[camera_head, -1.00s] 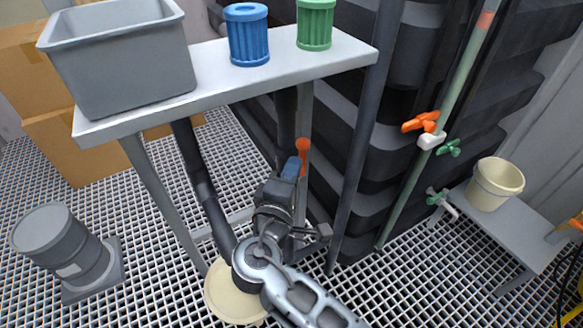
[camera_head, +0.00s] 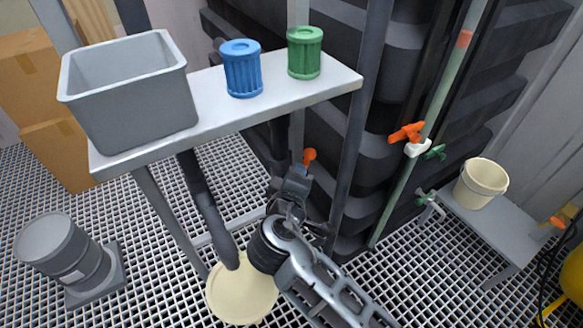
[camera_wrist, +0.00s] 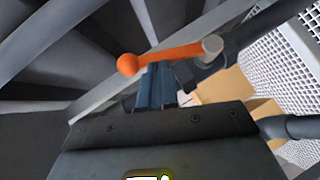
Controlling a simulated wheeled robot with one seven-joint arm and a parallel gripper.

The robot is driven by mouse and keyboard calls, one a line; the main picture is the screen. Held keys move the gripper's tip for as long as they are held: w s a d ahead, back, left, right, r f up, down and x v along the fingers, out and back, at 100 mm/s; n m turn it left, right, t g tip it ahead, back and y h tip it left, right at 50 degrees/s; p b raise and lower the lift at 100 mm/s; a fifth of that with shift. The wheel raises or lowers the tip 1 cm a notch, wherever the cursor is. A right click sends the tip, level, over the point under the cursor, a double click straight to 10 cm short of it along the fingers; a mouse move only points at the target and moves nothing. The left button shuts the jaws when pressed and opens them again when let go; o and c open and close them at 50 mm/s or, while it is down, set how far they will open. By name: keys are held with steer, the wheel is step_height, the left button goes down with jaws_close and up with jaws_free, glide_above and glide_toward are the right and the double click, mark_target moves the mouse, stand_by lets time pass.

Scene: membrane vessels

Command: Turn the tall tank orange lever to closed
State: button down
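An orange lever (camera_wrist: 165,55) with a round ball end shows in the wrist view. It runs from the ball on the left to a grey round hub (camera_wrist: 212,45) on the right. My gripper (camera_wrist: 154,75) has its blue fingers close together, with their tips right at the lever's underside near the ball. I cannot tell whether they touch it. In the head view the lever's orange knob (camera_head: 309,156) shows just above my gripper (camera_head: 300,172), below the shelf and beside the dark ribbed tank (camera_head: 375,165). The rest of that lever is hidden there.
A metal shelf (camera_head: 225,115) above holds a grey bin (camera_head: 130,95), a blue cup (camera_head: 241,68) and a green cup (camera_head: 304,52). Another orange lever (camera_head: 407,132) and green taps sit on a pipe at right. A cream bucket (camera_head: 481,183) stands on a low bench. A grey drum (camera_head: 62,250) stands left.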

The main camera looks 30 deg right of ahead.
steer(key=d+m+y+p, duration=0.1)
steer(key=p, duration=0.1)
steer(key=d+m+g+y+p, duration=0.1)
steer(key=p, duration=0.1)
steer(key=shift+d+r+y, duration=0.3)
steer(key=shift+r, duration=0.05)
steer(key=d+f+m+y+p, duration=0.2)
steer(key=d+f+y+p, duration=0.2)
steer(key=y+p, duration=0.1)
steer(key=shift+d+m+g+p, duration=0.2)
steer(key=shift+m+g+p, duration=0.15)
steer(key=shift+p, duration=0.5)
steer(key=shift+f, duration=0.2)
steer(key=s+r+p, duration=0.3)
steer(key=s+r, duration=0.4)
steer(key=r, duration=0.4)
